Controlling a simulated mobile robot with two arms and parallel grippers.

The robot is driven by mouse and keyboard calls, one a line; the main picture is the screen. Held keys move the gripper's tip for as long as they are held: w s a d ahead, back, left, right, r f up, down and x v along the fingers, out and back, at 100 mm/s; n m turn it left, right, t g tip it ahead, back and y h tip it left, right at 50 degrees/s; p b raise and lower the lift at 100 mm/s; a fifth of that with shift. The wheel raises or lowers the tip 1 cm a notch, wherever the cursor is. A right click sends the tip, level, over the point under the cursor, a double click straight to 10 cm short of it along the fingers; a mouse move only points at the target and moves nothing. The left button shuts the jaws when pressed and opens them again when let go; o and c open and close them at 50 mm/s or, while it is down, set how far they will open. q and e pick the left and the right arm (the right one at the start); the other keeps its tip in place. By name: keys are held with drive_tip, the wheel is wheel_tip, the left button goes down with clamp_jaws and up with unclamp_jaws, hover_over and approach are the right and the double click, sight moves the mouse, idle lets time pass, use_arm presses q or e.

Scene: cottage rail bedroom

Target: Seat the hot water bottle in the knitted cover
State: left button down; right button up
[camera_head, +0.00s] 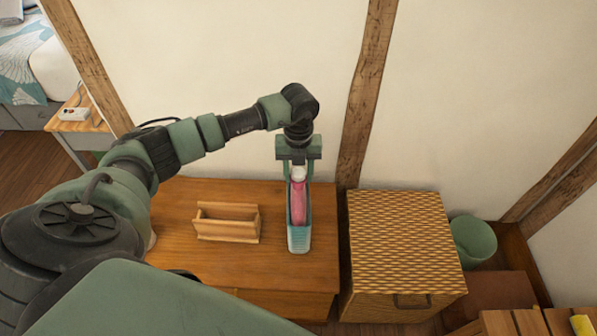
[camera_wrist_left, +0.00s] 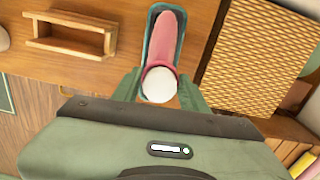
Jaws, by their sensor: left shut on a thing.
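The hot water bottle (camera_head: 298,203) is pink with a white stopper end, and it lies within the outline of the teal knitted cover (camera_head: 298,241) on the wooden dresser top. In the left wrist view the bottle (camera_wrist_left: 167,36) has teal cover edge (camera_wrist_left: 149,38) around its far end and both sides. How deep it sits is hard to tell. My left gripper (camera_head: 299,170) points down over the cover's far end, shut on the bottle at its white end; its green fingers (camera_wrist_left: 159,92) flank that end in the wrist view. My right gripper is not in view.
An open wooden holder (camera_head: 227,222) stands left of the cover on the dresser (camera_head: 180,215). A woven-topped chest (camera_head: 405,240) stands close on the right, with a green bin (camera_head: 473,240) beyond it. The wall rises behind the dresser.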

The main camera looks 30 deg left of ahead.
use_arm(q)
drive_tip(key=c, duration=0.8)
unclamp_jaws()
drive_tip(key=shift+o, duration=0.2)
drive_tip(key=shift+r, duration=0.2)
wheel_tip(320, 180, up, 12)
drive_tip(key=b, duration=0.1)
drive_tip(key=shift+b, duration=0.3)
drive_tip(key=shift+d+f, duration=0.1)
drive_tip(key=shift+f, duration=0.05)
